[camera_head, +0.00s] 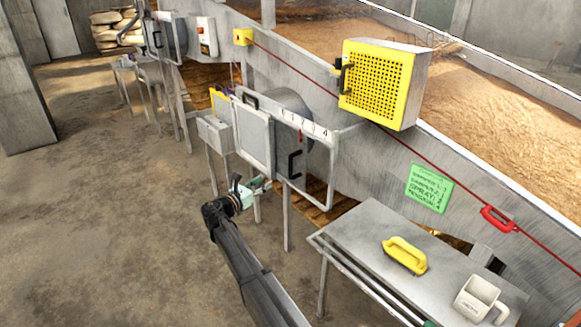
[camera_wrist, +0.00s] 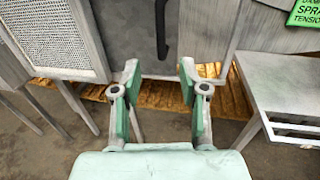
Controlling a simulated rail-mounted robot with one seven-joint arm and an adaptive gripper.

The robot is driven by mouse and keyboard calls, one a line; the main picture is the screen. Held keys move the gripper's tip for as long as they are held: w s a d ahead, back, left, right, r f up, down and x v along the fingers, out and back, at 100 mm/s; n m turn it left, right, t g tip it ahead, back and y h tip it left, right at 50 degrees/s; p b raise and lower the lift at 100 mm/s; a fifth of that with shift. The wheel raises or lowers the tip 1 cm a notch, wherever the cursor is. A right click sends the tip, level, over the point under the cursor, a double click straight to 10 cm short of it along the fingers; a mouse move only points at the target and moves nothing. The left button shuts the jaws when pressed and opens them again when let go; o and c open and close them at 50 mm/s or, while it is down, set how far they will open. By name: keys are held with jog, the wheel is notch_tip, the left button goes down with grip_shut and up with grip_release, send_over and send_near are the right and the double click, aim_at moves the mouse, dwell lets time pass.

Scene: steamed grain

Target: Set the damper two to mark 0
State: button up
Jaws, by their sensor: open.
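The nearer damper is a grey sliding plate (camera_head: 280,150) in a frame on the side of the trough. It has a black vertical handle (camera_head: 294,163), whose lower part shows in the wrist view (camera_wrist: 162,28). A numbered scale (camera_head: 307,125) runs along the top, and a small red pointer (camera_head: 300,136) sits near mark 2. I cannot read a label naming this damper. My gripper (camera_head: 258,185) is open and empty, to the left of and below the handle. In the wrist view its green-padded fingers (camera_wrist: 159,78) stand apart beneath the handle, not touching it.
A hinged mesh guard (camera_wrist: 48,35) stands left of the plate. A metal table (camera_head: 375,240) at right holds a yellow-handled tool (camera_head: 405,255) and a mug (camera_head: 480,299). A yellow perforated box (camera_head: 378,83), red cord (camera_head: 410,150) and green notice (camera_head: 428,188) are on the trough. Floor at left is clear.

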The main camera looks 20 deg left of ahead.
send_over(290, 177)
jog(key=w, duration=0.1)
dwell(0.4)
jog(key=shift+a, duration=0.1)
grip_shut()
